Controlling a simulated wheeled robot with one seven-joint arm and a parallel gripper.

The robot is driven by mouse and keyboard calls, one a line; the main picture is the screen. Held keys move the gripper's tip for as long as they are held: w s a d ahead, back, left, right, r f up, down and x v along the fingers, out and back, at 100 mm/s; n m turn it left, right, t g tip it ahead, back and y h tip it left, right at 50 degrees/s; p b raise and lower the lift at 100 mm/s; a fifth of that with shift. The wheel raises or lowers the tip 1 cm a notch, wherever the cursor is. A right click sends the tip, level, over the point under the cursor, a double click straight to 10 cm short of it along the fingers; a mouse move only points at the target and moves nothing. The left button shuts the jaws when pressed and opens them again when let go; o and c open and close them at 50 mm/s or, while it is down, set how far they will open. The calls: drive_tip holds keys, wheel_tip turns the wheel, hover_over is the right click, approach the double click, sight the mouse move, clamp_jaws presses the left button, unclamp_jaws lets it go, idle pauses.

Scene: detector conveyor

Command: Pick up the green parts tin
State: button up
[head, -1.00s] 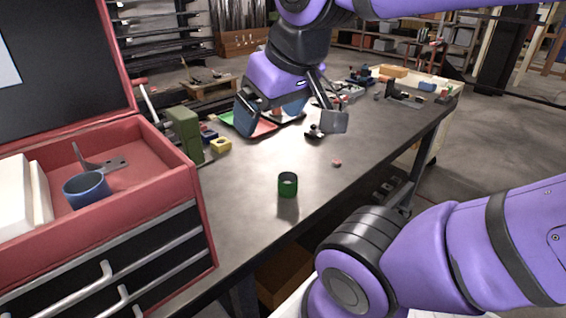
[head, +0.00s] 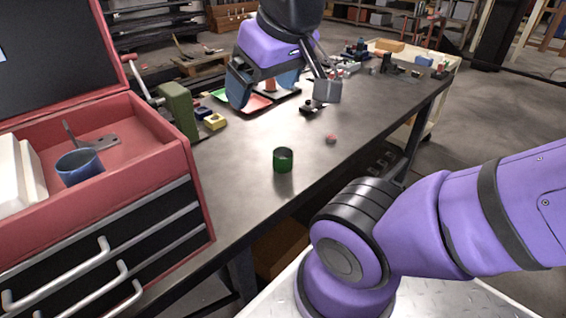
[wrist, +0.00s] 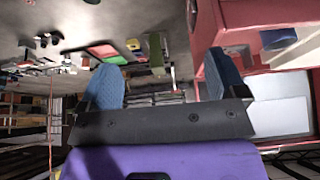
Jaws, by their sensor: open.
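The green parts tin (head: 283,161) is a small, open-topped cylinder. It stands upright on the grey bench top (head: 250,190) in the head view, with clear surface around it. My gripper (head: 283,90) is open and empty, with its blue-padded fingers spread wide. In the head view it hangs above the bench, farther back than the tin and apart from it. The wrist view also shows both open fingers (wrist: 163,78) with nothing between them. I cannot make out the tin for certain in the wrist view.
A red tool chest (head: 165,150) with a blue cup (head: 80,167) in its top tray stands at the left.

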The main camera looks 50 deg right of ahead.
drive_tip(key=shift+o, duration=0.3)
drive_tip(key=n+g, duration=0.3)
drive_tip(key=g, duration=0.2)
hover_over(283, 161)
drive_tip(key=w+d, duration=0.2)
drive_tip(key=d, duration=0.1)
wheel_tip(283, 161, down, 25)
drive_tip(key=shift+s+f, duration=0.25)
drive_tip(key=shift+f, duration=0.55)
wheel_tip(283, 161, down, 5)
drive_tip(key=shift+r, duration=0.15)
drive_tip(key=shift+w+a+f, duration=0.1)
drive_tip(key=shift+a+f, duration=0.1)
drive_tip(key=shift+f, duration=1.15)
drive_tip(key=shift+w+a+f, duration=0.1)
drive_tip(key=shift+a+f, duration=0.1)
drive_tip(key=shift+f, duration=1.15)
